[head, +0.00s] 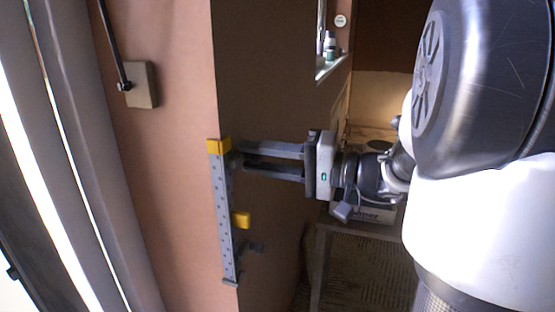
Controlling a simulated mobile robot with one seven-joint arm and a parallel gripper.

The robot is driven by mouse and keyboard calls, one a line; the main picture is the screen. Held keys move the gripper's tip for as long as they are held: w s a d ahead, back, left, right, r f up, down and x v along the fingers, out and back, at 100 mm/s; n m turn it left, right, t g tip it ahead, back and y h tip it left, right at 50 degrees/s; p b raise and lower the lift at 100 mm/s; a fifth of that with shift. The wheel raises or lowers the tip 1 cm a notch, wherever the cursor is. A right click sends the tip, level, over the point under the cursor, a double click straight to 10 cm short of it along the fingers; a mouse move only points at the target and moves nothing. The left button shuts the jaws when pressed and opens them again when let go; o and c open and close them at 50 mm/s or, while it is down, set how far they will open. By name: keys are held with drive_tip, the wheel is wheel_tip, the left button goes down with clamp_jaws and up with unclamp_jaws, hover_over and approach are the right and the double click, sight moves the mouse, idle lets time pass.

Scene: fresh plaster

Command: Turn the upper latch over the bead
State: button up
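A grey perforated bead (225,220) runs along the wall corner. The upper latch (219,146) is a yellow block lying across the top end of the bead. The lower latch (242,220) is a yellow block to the right of the bead, beside it rather than across it. My gripper (241,160) reaches in from the right, its two dark fingers pointing left. The fingers stand apart with a gap between them. Their tips are just right of the upper latch, close to the bead. Whether they touch the latch is not clear.
A pinkish wall lies left of the corner, with a beige box and dark rod (139,84) on it. A small shelf (330,68) with a bottle is at the top. A labelled box (370,213) lies behind my wrist. A small dark piece (255,247) sits near the bead's lower end.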

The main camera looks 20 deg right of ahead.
drive_tip(key=p+v, duration=0.1)
drive_tip(key=v, duration=1.6)
drive_tip(key=shift+p, duration=0.4)
